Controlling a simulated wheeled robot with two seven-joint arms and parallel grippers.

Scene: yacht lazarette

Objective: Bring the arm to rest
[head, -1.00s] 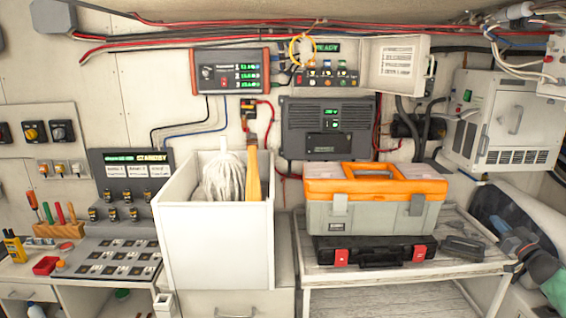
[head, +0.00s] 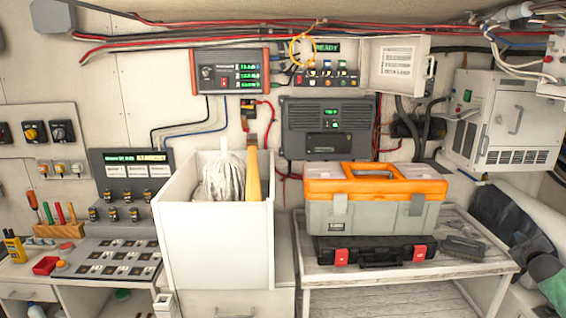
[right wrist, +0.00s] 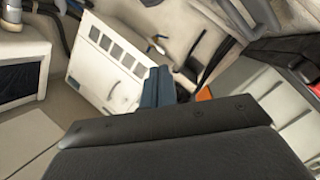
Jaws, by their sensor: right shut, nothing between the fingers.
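My right gripper shows in the right wrist view as blue-grey fingers (right wrist: 158,86), closed together and holding nothing. They stand above a dark band in the foreground and point toward the white vented cabinet (right wrist: 105,62), apart from it as far as I can tell. In the head view I cannot make the right gripper out clearly at the right edge. My left gripper is in neither view.
The cabinet (head: 500,120) hangs at the right. An orange and grey toolbox (head: 375,215) sits on a black case (head: 372,255) on a white table (head: 330,278). A white bin (head: 215,245) holds a mop.

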